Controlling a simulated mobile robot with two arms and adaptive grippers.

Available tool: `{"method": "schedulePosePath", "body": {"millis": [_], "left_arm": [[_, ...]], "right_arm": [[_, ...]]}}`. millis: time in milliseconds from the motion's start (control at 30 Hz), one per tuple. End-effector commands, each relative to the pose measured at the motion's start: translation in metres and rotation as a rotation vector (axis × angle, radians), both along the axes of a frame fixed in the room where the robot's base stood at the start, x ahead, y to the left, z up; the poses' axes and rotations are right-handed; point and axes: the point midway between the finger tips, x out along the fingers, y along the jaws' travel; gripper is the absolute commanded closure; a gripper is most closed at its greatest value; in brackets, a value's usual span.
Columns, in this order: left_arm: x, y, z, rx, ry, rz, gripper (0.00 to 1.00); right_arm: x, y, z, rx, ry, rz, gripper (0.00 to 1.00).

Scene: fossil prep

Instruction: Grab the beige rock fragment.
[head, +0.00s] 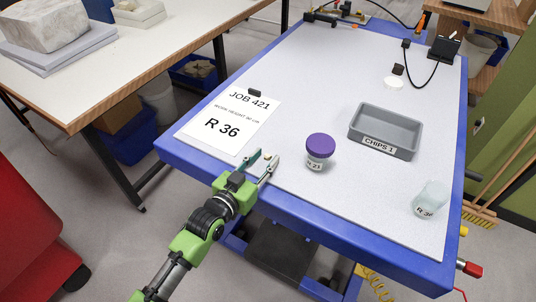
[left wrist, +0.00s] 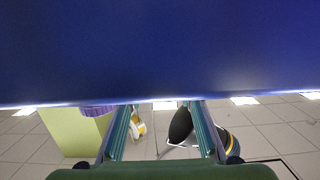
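My left gripper (head: 267,158) is open at the near edge of the grey worktop, left of the purple-lidded jar. In the left wrist view its two fingers (left wrist: 161,106) stand apart with nothing clearly held between them. A tiny beige-brown spot (head: 267,157) shows between the fingertips in the head view; it may be the beige rock fragment, but it is too small to be sure. I cannot tell whether the fingers touch it. My right gripper is in neither view.
A jar with a purple lid (head: 320,146), a grey CHIPS 1 tray (head: 411,148) and a translucent jar (head: 431,198) stand on the worktop. A JOB 421 sheet (head: 208,137) lies left of the gripper. The blue table rim (head: 330,225) runs along the front.

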Motion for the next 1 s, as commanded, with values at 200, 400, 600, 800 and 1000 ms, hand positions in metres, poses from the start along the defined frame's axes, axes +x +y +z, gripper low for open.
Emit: {"method": "schedulePosePath", "body": {"millis": [200, 400, 600, 800, 1000], "left_arm": [[0.002, -0.001, -0.001, 0.001, 0.000, 0.000, 0.68], [0.002, -0.001, -0.001, 0.001, 0.000, 0.000, 0.95], [0.002, -0.001, -0.001, 0.001, 0.000, 0.000, 0.95], [0.002, -0.001, 0.001, 0.001, 0.000, 0.000, 0.95], [0.002, -0.001, 0.015, 0.000, -0.004, 0.000, 0.95]], "right_arm": [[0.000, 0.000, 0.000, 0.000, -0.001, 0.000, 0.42], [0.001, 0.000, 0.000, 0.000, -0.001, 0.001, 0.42], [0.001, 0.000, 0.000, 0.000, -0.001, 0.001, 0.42], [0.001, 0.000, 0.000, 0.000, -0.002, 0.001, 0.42], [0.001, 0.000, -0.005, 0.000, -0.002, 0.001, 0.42]]}}
